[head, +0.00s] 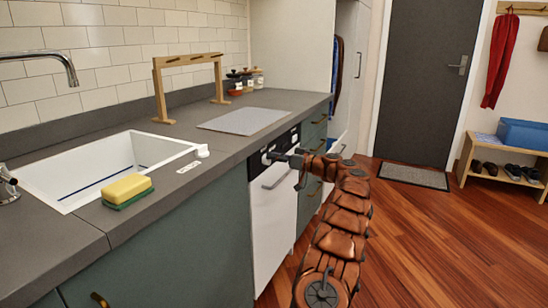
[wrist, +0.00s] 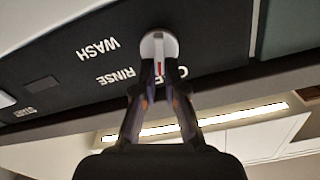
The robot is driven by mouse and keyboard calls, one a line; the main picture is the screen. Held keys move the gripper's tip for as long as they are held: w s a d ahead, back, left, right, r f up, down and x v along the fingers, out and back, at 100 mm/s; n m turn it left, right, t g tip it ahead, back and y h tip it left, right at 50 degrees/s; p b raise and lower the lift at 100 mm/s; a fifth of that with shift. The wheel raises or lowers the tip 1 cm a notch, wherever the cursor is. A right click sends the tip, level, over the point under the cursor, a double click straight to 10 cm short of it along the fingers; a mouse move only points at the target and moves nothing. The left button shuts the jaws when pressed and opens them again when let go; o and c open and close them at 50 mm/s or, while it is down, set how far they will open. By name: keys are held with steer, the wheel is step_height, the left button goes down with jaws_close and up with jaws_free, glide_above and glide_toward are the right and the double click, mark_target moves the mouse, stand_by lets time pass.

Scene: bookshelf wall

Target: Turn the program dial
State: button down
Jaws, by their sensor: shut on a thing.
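The program dial (wrist: 152,46) is a small round white knob with a red mark, on a black control panel (wrist: 215,45) in the wrist view. My gripper (wrist: 159,72) has both fingertips closed on the dial. The red mark shows between the fingertips, toward the bottom of the picture. The labels WASH and RINSE appear tilted and upside down beside the dial; a third label is partly hidden behind the fingers. In the head view, my gripper (head: 271,157) reaches the panel at the top of the white dishwasher (head: 272,225), and the dial is hard to make out.
A panel button (wrist: 42,85) with START below it lies left of the dial. The grey worktop (head: 225,150) overhangs above the dishwasher. The dishwasher's handle (head: 275,180) is just below my gripper. The wooden floor (head: 420,240) at right is clear.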

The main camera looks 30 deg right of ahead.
steer(key=shift+w+d+f+m+p, duration=0.15)
steer(key=shift+m+p, duration=0.4)
steer(key=shift+m, duration=0.85)
steer(key=shift+d+f+m+p, duration=0.15)
steer(key=shift+m+p, duration=0.45)
steer(key=shift+m, duration=0.8)
steer(key=shift+w+d+m+p, duration=0.15)
steer(key=shift+m+p, duration=0.4)
steer(key=shift+m, duration=0.85)
steer(key=c, duration=1.2)
jaws_free()
steer(key=shift+f, duration=0.1)
steer(key=shift+c, duration=0.2)
steer(key=shift+s+d, duration=0.1)
steer(key=v, duration=1.2)
